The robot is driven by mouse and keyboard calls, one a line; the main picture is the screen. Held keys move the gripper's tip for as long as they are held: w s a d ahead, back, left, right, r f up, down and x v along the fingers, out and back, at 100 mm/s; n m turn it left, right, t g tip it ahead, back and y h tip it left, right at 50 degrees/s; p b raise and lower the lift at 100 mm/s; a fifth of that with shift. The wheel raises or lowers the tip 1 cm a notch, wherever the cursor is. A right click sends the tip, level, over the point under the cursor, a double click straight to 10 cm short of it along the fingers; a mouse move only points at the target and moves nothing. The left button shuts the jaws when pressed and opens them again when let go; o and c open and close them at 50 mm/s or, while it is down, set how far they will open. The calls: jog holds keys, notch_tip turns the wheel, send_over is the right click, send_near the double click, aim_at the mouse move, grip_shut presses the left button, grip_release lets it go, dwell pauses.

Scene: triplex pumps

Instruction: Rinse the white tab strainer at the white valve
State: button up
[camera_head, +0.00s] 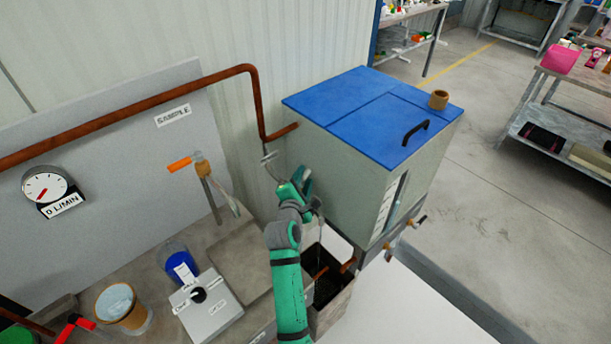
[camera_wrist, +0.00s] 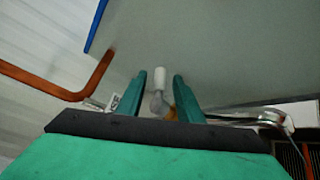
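My gripper (camera_wrist: 161,92) has its two teal fingers apart, with the white valve handle (camera_wrist: 160,77) between them. A small gap shows on each side of the handle. Below the handle are a grey metal body and a copper-coloured part, half hidden behind the fingers. A metal spout (camera_wrist: 240,121) runs right from there, with a thin pale line below its end. In the head view, my gripper (camera_head: 300,184) is beside the tank, above the dark basin (camera_head: 327,285), and hides the valve. I cannot make out the white tab strainer in either view.
The blue-lidded tank (camera_head: 345,165) stands close to the gripper. A copper pipe (camera_head: 130,105) runs along the wall.

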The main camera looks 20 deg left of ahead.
jog(key=v, duration=0.8)
jog(key=shift+s, duration=0.3)
